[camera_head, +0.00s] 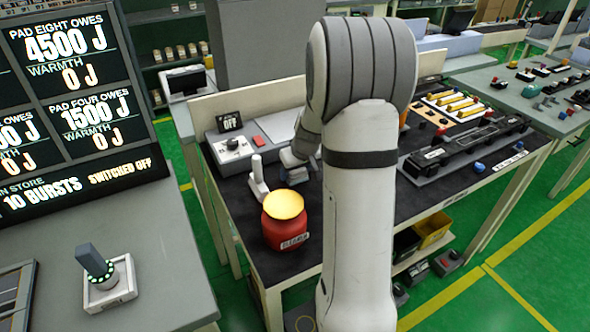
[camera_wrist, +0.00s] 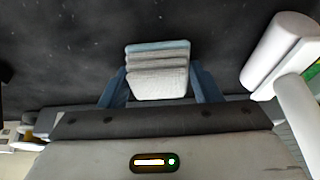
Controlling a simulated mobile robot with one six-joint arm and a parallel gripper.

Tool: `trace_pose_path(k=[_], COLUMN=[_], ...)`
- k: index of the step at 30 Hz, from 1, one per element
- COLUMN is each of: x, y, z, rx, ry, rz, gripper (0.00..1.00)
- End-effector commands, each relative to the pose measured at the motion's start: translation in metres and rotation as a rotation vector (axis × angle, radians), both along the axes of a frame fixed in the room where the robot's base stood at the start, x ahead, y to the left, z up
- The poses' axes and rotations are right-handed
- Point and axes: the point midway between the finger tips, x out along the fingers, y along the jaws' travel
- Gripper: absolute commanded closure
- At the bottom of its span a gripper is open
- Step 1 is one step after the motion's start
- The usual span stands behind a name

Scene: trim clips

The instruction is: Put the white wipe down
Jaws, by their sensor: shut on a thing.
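The white wipe (camera_wrist: 158,75) is a small folded, layered pad with a pale blue top layer, seen in the wrist view. My gripper (camera_wrist: 160,88) is shut on it, with one blue finger at each side. Behind it is the dark bench top (camera_wrist: 95,40); I cannot tell whether the wipe touches it. In the head view my gripper (camera_head: 295,160) is over the left part of the dark bench, partly hidden by my arm. The wipe cannot be made out clearly there.
A red cleaner pot (camera_head: 285,232) with a yellow top stands near the bench's front left. A white upright handle-like thing (camera_head: 258,178) stands close to my gripper; a white cylinder (camera_wrist: 278,48) shows at the wrist view's right.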

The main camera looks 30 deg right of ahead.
Motion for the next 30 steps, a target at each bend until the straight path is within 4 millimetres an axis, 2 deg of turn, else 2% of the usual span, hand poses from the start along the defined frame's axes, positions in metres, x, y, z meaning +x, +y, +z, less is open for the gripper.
trace_pose_path(k=[9, 10, 17, 26, 30], x=[0.001, 0.001, 0.001, 0.001, -0.004], y=[0.0, 0.0, 0.001, 0.001, 0.001], z=[-0.003, -0.001, -0.001, 0.002, 0.016], rx=[0.0, 0.0, -0.001, -0.001, -0.001], ry=[-0.002, -0.002, -0.002, -0.002, -0.005], rz=[0.001, 0.001, 0.002, 0.002, 0.003], gripper=[0.64, 0.4, 0.21, 0.21, 0.21])
